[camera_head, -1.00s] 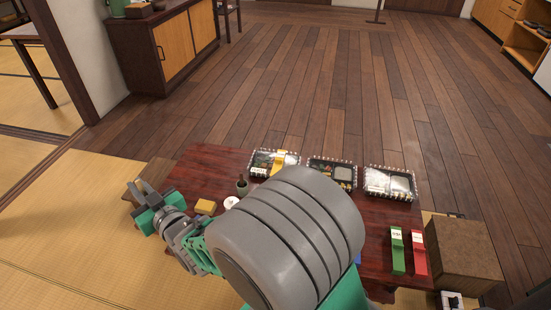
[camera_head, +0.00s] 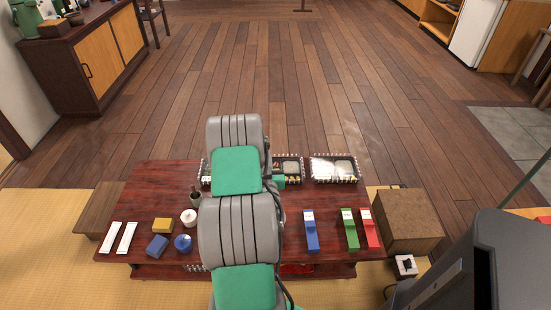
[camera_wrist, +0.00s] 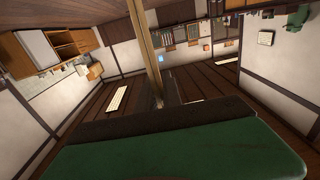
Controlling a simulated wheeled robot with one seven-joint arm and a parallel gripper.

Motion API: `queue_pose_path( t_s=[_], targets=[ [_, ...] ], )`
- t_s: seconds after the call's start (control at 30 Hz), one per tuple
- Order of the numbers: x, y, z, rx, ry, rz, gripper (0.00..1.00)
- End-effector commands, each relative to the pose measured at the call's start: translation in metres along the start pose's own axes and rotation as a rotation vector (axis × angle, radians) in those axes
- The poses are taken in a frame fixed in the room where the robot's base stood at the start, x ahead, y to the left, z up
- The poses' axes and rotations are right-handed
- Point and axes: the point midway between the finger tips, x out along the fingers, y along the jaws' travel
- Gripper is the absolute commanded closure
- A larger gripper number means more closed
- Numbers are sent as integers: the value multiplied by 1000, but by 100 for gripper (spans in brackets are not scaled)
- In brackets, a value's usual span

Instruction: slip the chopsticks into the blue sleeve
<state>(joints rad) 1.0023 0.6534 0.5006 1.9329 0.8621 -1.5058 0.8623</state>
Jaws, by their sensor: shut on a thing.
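The blue sleeve (camera_head: 311,231) lies on the dark red low table (camera_head: 150,180), right of my arm, with its pale end away from me. In the wrist view, long tan sticks (camera_wrist: 145,42) that look like the chopsticks run up from my gripper (camera_wrist: 165,97). The gripper is shut on them; its fingertips are dark and small in this view. In the head view my arm hides the gripper and what it holds. I cannot tell its distance from the sleeve.
Green (camera_head: 349,230) and red (camera_head: 370,228) sleeves lie right of the blue one, near a brown box (camera_head: 409,220). Lunch trays (camera_head: 335,169) line the far edge. Two white strips (camera_head: 127,237), small blocks and pots occupy the left. Bare tabletop shows around the blue sleeve.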

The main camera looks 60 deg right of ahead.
Motion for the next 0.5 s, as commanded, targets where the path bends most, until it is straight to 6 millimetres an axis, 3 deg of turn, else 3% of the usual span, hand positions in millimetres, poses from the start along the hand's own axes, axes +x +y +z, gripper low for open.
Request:
queue_pose_path(
  t_s=[0.03, 0.17, 0.5],
  targets=[
    [-2, 16, 6, -2, -6, 22, 100],
    [-5, 37, 16, -3, -12, 47, 100],
    [-5, 38, 40, -3, -12, 49, 100]
  ],
)
